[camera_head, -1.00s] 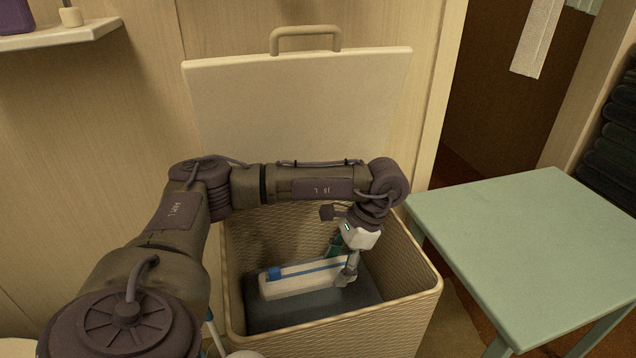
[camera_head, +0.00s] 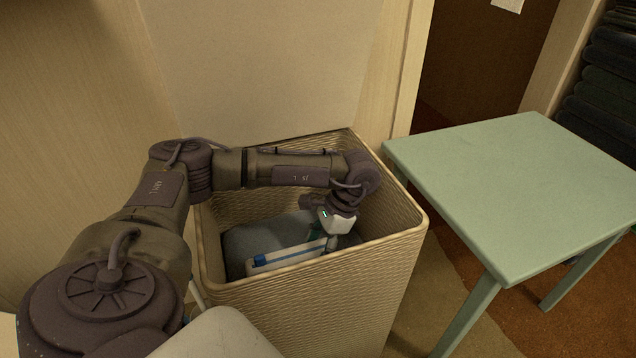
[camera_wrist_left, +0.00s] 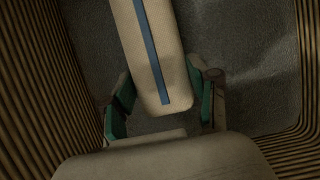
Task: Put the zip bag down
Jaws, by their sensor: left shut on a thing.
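The zip bag is a long white block-like thing with a blue stripe and a blue end (camera_head: 285,257). It is inside the tall woven basket (camera_head: 330,297), close to its near wall, which hides its lower part. My left gripper (camera_head: 325,243) reaches down into the basket and is shut on the right end of the bag. In the left wrist view, the green-padded fingers of the gripper (camera_wrist_left: 163,105) lie on either side of the end of the bag (camera_wrist_left: 150,50). My right gripper is not in view.
A dark grey soft-looking thing (camera_head: 265,235) lies in the basket under or behind the bag. A pale green table (camera_head: 525,190) with a bare top stands at the right. Dark stacked towels (camera_head: 605,80) show at the far right.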

